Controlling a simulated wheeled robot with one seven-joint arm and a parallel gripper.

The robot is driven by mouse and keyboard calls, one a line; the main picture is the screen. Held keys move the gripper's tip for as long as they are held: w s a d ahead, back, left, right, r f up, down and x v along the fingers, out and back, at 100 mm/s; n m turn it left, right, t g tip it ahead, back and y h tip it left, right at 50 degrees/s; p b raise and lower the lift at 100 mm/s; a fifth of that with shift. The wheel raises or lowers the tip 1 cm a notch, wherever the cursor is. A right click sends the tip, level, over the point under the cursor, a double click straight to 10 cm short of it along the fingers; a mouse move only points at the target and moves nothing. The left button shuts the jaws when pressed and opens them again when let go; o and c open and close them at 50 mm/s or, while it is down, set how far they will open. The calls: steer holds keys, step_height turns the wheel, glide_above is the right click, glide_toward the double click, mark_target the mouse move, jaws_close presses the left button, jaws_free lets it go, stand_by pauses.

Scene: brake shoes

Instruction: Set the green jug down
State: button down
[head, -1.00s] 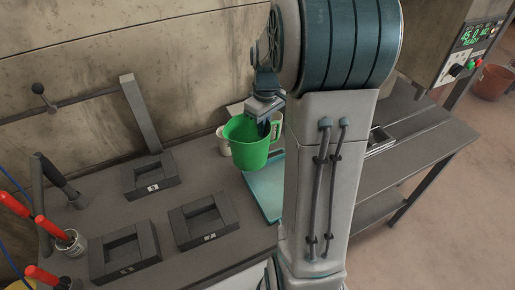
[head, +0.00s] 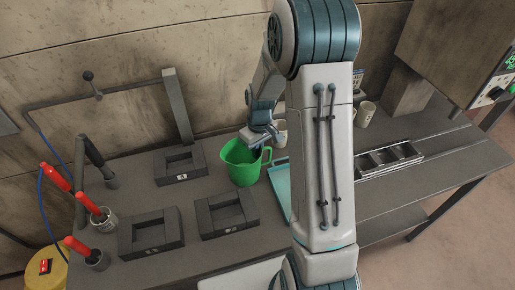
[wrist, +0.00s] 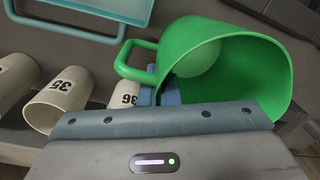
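The green jug (head: 240,168) is upright at the middle of the bench, between the dark square blocks and the teal tray. My gripper (head: 262,143) is at its rim on the handle side. In the wrist view the green jug (wrist: 240,75) shows its open mouth, with a pale green round patch inside. Its handle points left. My blue fingers (wrist: 168,93) look closed on the jug's wall beside the handle; their tips are partly hidden. I cannot tell whether the jug's base touches the bench.
The teal tray (head: 278,186) lies just right of the jug. Square blocks (head: 227,214) stand to the left and front. White mugs stand behind, one marked 35 (wrist: 62,100). Red-handled tools (head: 88,203) are at far left. A metal rack (head: 390,157) lies right.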

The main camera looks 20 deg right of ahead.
steer(key=shift+f, duration=0.2)
steer(key=c, duration=1.7)
jaws_free()
steer(key=shift+r, duration=0.1)
steer(key=shift+r, duration=0.1)
step_height(320, 180, up, 11)
steer(key=b, duration=0.2)
steer(key=s+a+r+m+t, duration=0.1)
steer(key=s+r, duration=0.2)
steer(key=s, duration=0.3)
steer(key=s+r+m+t, duration=0.1)
steer(key=s+r, duration=0.1)
steer(key=s, duration=0.5)
steer(key=s+a+r+m+t, duration=0.1)
steer(key=s+r+m, duration=0.1)
steer(key=s, duration=0.4)
steer(key=shift+s+a+r+t+h, duration=0.1)
steer(key=shift+a+r+t+h, duration=0.1)
steer(key=shift+r, duration=0.25)
steer(key=shift+s+a+r+t+h, duration=0.1)
steer(key=shift+a+r, duration=0.05)
steer(key=shift+r, duration=0.25)
steer(key=shift+o, duration=1.3)
steer(key=shift+s+f+m, duration=0.15)
steer(key=shift+s+m, duration=0.15)
steer(key=shift+s, duration=0.15)
